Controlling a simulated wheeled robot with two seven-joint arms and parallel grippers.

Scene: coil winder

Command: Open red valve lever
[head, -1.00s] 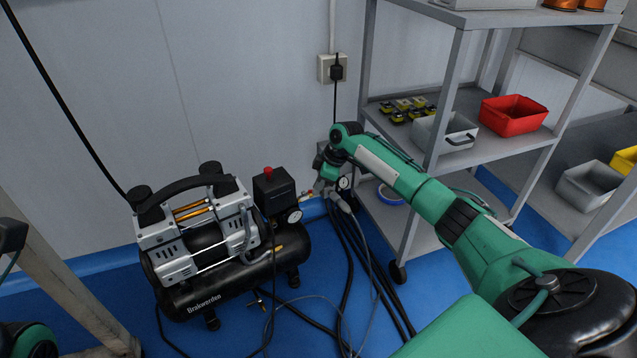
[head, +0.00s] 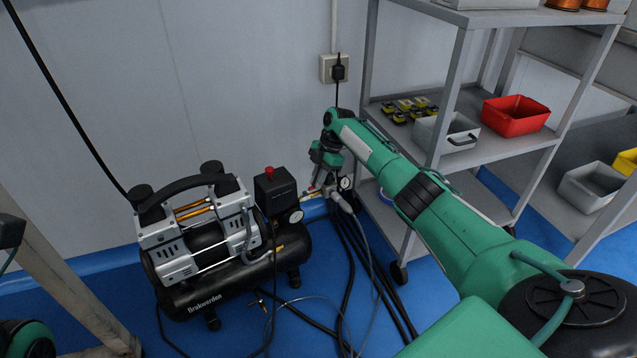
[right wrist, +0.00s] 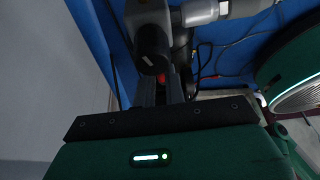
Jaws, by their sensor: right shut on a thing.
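My right gripper (head: 318,187) is low by the wall, between the compressor and the shelf rack, at the fittings beside a round gauge (head: 345,183). In the right wrist view its dark fingers (right wrist: 166,88) are shut on a small red piece, the red valve lever (right wrist: 162,78), of which only a bit shows between them. A dark cylindrical part (right wrist: 153,48) and a pale pipe fitting (right wrist: 205,12) sit just beyond the fingers. The lever's full shape and angle are hidden. My left gripper cannot be made out.
A black and silver compressor (head: 205,245) with a red knob stands left of the gripper. Black hoses (head: 350,255) run down onto the blue floor. A grey wheeled shelf rack (head: 459,90) with a red bin (head: 515,113) stands close on the right, beside my arm.

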